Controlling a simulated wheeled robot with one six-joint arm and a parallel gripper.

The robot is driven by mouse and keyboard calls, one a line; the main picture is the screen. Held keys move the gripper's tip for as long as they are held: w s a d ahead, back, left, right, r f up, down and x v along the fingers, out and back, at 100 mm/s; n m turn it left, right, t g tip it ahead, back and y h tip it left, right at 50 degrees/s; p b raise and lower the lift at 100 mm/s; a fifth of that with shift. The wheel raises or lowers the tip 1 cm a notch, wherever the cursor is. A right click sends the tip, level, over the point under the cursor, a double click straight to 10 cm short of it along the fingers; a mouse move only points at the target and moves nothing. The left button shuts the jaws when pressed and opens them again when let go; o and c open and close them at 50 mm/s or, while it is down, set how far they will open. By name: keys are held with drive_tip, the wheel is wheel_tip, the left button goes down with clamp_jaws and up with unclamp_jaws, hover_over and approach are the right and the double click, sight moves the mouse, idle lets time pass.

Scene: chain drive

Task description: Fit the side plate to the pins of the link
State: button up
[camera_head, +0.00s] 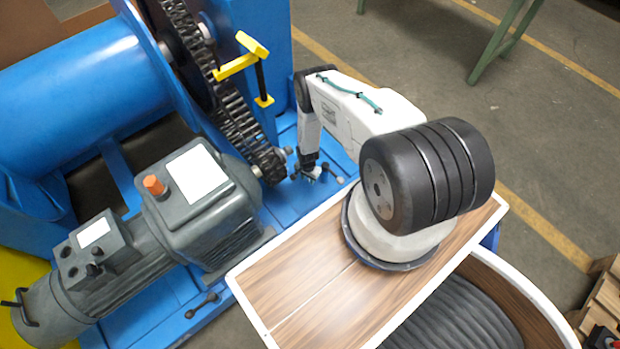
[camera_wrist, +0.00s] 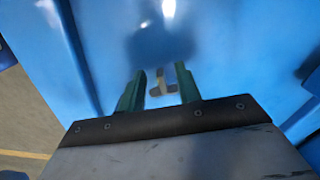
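My gripper (camera_head: 310,172) is low over the blue base, just right of the lower end of the chain (camera_head: 240,125) in the head view. In the wrist view its two green fingers (camera_wrist: 160,82) stand apart. The link's pins and a side plate are too small to make out.
The blue base (camera_head: 280,205) carries a grey motor (camera_head: 205,200) and a blue drum (camera_head: 85,95). A yellow bracket (camera_head: 240,62) stands by the chain. A dark handle-like part (camera_head: 331,171) lies right of my gripper. Another dark part (camera_head: 203,304) lies at the base's front.

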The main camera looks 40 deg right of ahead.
drive_tip(key=shift+f, duration=0.2)
clamp_jaws()
drive_tip(key=shift+r, duration=0.1)
